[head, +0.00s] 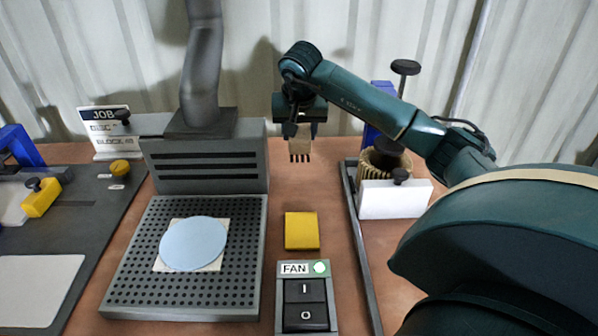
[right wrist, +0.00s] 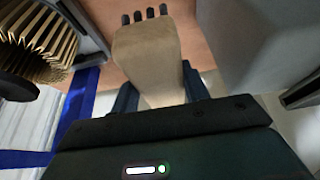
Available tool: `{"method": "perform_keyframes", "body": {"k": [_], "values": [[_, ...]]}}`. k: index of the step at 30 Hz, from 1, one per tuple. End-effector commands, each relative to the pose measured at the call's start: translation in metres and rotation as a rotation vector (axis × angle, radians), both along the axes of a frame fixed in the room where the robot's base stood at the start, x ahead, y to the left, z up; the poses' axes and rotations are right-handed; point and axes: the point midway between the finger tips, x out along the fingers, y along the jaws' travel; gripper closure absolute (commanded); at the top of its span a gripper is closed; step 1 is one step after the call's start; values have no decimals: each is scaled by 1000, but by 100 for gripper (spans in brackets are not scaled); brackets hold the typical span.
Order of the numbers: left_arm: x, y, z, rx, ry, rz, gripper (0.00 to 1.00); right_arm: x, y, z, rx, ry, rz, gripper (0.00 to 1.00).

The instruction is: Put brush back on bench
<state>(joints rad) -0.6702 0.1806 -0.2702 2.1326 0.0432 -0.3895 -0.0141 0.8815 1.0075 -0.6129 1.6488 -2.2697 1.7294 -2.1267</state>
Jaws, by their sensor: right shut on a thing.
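The brush (head: 300,143) has a tan block-like body with several dark bristle tufts pointing down. My right gripper (head: 302,128) is shut on it and holds it upright over the back of the brown bench (head: 290,185). In the right wrist view the brush (right wrist: 148,55) sits between the two fingers (right wrist: 158,98), with its tufts at the far end. I cannot tell exactly how far the tufts are above the bench. My left gripper is not in the head view.
A grey fume unit (head: 205,165) with a perforated plate (head: 130,275) stands left of the brush. A yellow block (head: 301,230) and a FAN switch box (head: 304,268) lie in front. A dark-edged tray (head: 362,245) with a pleated filter (head: 368,172) is to the right.

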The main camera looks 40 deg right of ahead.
Motion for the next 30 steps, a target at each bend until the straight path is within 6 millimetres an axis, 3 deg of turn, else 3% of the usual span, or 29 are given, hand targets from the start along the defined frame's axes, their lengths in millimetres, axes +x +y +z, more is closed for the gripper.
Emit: {"method": "perform_keyframes", "body": {"k": [3, 10, 24, 30], "values": [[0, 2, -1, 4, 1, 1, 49, 0, -1, -5, 0, 1, -1, 76], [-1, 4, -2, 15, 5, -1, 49, -1, 0, -47, 1, 4, -1, 76], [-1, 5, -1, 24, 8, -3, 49, -1, 0, -98, 1, 2, -1, 76], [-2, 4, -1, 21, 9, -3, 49, 0, 0, -100, 0, -2, -1, 76]]}}
